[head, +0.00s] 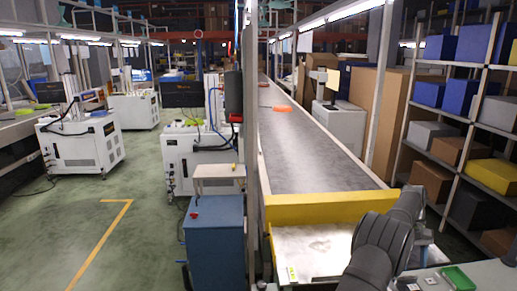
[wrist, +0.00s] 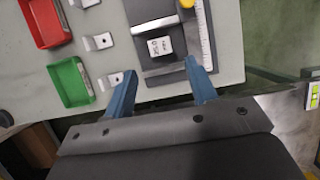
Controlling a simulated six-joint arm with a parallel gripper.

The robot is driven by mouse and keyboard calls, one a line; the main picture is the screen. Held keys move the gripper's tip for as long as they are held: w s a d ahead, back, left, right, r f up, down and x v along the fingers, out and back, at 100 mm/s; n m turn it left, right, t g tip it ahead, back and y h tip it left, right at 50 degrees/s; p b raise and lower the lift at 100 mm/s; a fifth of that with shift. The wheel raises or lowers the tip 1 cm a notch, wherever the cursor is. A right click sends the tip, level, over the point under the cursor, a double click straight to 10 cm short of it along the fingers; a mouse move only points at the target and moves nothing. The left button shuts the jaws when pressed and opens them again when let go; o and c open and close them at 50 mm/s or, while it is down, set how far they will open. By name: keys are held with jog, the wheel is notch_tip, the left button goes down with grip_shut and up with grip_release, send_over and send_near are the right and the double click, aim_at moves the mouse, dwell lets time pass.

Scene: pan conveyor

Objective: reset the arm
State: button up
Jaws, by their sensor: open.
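My gripper (wrist: 159,70) shows in the wrist view, with its two blue fingers spread wide apart and nothing between them. It points over a light grey worktop (wrist: 115,15). Beyond the fingertips, a dark fixture plate (wrist: 150,12) carries a small white labelled block (wrist: 159,46). The block appears apart from both fingers. In the head view my dark arm comes in at the lower right, and the gripper itself is not visible there.
A red tray (wrist: 66,38) and a green tray (wrist: 53,72) lie left on the worktop, near several metal brackets (wrist: 98,42). A ruled strip (wrist: 204,35) lies right. The conveyor (head: 300,150) with its yellow end (head: 320,209) carries an orange item (head: 282,109). Shelves (head: 470,120) stand right.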

aim_at(413, 287)
jog(key=x, duration=0.7)
jog(key=shift+s+f, duration=0.15)
jog(key=shift+s, duration=0.05)
notch_tip(413, 287, up, 4)
jog(key=shift+f, duration=0.1)
jog(key=s+d+r, duration=0.2)
jog(key=s+r, duration=0.5)
jog(key=s, duration=2.5)
jog(key=s+a+f, duration=0.1)
jog(key=s+a, duration=0.2)
jog(key=s, duration=0.4)
jog(key=s+a+f, duration=0.2)
jog(key=s+a, duration=0.1)
jog(key=s, duration=0.5)
jog(key=shift+s+a, duration=0.15)
jog(key=shift+s, duration=0.1)
